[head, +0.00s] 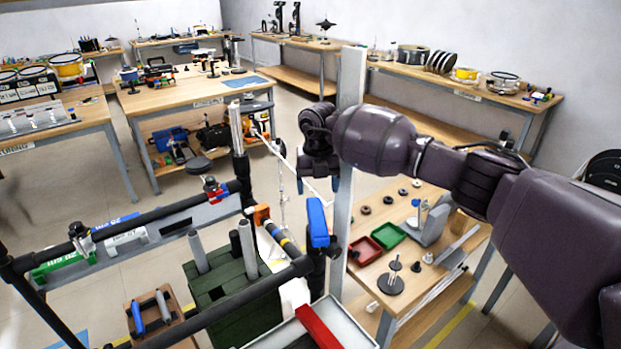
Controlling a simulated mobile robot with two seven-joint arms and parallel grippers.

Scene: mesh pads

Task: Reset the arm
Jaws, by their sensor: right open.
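My right arm (380,140) comes in from the right and reaches across the upper middle of the head view. My right gripper (318,184) points downward at its end, with the two fingers apart. I see nothing between the fingers. The gripper is beside a grey upright post (347,130), above the black pipe frame and the small workbench. My left arm and left gripper do not show.
A low wooden workbench (400,255) holds red (365,250) and green (388,236) trays. Open floor (110,190) lies left of centre.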

